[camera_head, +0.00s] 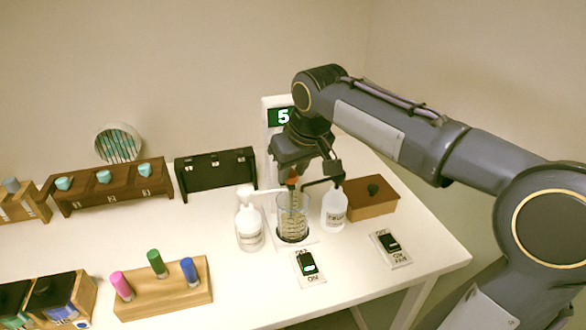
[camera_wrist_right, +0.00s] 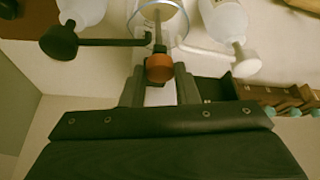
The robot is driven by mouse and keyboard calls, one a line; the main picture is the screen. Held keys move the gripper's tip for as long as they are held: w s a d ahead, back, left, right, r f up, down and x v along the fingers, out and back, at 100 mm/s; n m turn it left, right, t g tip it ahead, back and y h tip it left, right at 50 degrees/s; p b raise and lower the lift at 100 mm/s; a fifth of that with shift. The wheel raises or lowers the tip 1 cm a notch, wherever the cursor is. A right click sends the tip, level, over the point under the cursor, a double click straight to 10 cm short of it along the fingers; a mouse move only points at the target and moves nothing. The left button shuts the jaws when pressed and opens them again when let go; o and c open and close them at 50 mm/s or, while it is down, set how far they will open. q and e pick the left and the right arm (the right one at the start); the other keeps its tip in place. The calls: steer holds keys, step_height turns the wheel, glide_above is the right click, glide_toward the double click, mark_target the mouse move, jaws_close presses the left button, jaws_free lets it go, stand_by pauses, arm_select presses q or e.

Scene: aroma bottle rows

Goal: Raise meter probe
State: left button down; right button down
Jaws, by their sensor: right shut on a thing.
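The meter probe (camera_wrist_right: 159,40) has a thin grey shaft and an orange cap (camera_wrist_right: 160,68). In the wrist view the cap sits between the fingers of my right gripper (camera_wrist_right: 160,80), which is shut on it. In the head view my right gripper (camera_head: 298,172) is above the glass beaker (camera_head: 292,222), fingers down, with the orange cap below it. The probe's lower part appears to be inside the beaker. The meter stand (camera_head: 281,117) behind shows a lit 5 on its display, partly hidden by my arm. My left gripper is not in view.
White bottles (camera_head: 249,228) and (camera_head: 334,210) flank the beaker closely. Two switch plates (camera_head: 309,268) and (camera_head: 390,250) lie in front and right. A brown box (camera_head: 372,203), a black rack (camera_head: 216,172) and a wooden block with coloured pegs (camera_head: 170,290) stand around.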

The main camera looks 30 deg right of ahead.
step_height(320, 180, up, 10)
steer(key=p, duration=0.8)
steer(key=shift+r, duration=0.2)
steer(key=shift+w, duration=0.1)
steer(key=c, duration=1.2)
jaws_free()
steer(key=shift+r, duration=0.1)
steer(key=shift+o, duration=0.5)
